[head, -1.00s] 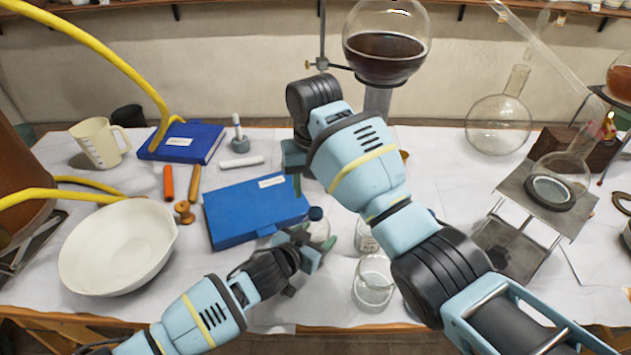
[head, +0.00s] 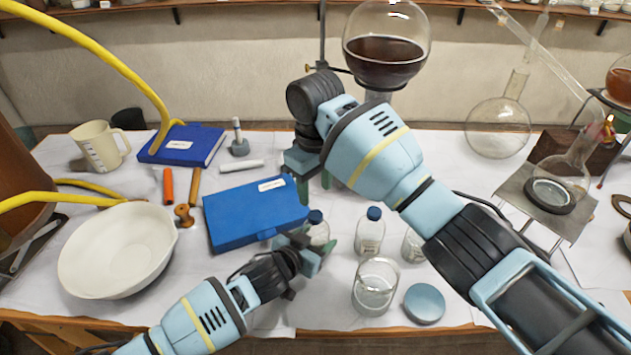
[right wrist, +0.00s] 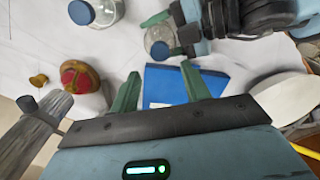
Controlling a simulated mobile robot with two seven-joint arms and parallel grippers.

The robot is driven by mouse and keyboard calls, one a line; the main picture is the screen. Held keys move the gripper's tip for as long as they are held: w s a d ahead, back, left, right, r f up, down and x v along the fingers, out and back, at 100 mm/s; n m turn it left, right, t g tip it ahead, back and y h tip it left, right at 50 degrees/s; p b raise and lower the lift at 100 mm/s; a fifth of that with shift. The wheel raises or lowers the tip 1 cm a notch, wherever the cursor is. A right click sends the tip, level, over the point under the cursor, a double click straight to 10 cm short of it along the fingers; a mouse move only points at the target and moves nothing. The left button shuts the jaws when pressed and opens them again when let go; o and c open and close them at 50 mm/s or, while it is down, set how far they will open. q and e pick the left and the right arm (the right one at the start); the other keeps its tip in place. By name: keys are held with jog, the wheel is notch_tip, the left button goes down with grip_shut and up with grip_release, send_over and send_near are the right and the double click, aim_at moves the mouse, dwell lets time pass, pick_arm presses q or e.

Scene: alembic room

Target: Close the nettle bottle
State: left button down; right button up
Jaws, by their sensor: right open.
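A small clear bottle (head: 319,233) with a dark blue cap (head: 315,216) on its top stands in front of the blue book. I cannot read a label on it. It also shows in the right wrist view (right wrist: 157,37). My left gripper (head: 316,247) has its green fingers on both sides of this bottle and appears shut on it. A second blue-capped bottle (head: 370,236) stands to the right, and another bottle (head: 411,246) is partly hidden by my right arm.
An open glass jar (head: 376,290) and a round blue lid (head: 424,303) are near the front edge. A blue book (head: 250,212) and white bowl (head: 118,248) lie left. A large flask (head: 387,45) of dark liquid stands behind my right arm. A metal stand (head: 535,205) is right.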

aim_at(316, 214)
notch_tip(316, 214, down, 7)
jog(key=shift+f, duration=0.2)
dwell(0.4)
jog(key=c, duration=1)
jog(key=m, duration=0.5)
grip_shut()
jog(key=o, duration=1.1)
grip_release()
notch_tip(316, 214, up, 12)
jog(key=shift+r, duration=0.1)
